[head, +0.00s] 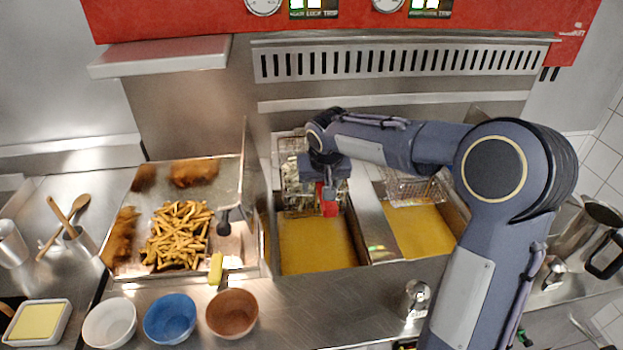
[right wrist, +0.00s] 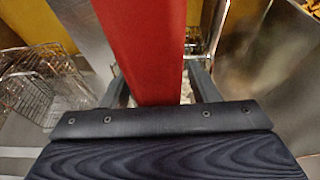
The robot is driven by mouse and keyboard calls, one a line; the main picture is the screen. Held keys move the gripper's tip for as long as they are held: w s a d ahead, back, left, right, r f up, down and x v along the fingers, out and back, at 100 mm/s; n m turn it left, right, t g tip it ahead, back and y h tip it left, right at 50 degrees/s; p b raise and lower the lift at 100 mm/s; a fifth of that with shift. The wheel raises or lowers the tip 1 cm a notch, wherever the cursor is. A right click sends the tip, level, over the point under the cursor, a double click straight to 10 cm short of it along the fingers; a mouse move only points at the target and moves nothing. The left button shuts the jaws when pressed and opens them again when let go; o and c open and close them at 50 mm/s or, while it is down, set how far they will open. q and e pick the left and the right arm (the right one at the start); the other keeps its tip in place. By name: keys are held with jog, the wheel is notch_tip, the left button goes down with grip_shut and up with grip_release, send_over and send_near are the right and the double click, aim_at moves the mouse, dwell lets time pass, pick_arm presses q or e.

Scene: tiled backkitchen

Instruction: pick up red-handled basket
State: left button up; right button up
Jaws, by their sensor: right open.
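The red-handled basket (head: 296,185) is a wire fryer basket at the back of the left oil vat (head: 318,255). Its red handle (head: 328,206) points toward the front of the vat. My right gripper (head: 328,190) reaches down over the handle from above. In the right wrist view the red handle (right wrist: 145,45) passes between the two dark fingers, which stand apart on either side of it. The gripper and forearm hide part of the basket in the head view. My left gripper is not in view.
A second wire basket (head: 418,190) sits over the right vat (head: 422,235). A tray of fries (head: 178,235) lies to the left. White, blue (head: 169,318) and brown bowls stand along the front counter. A metal jug (head: 590,225) is at the right.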

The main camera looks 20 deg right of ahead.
grip_shut()
jog(key=shift+r, duration=0.2)
dwell(0.4)
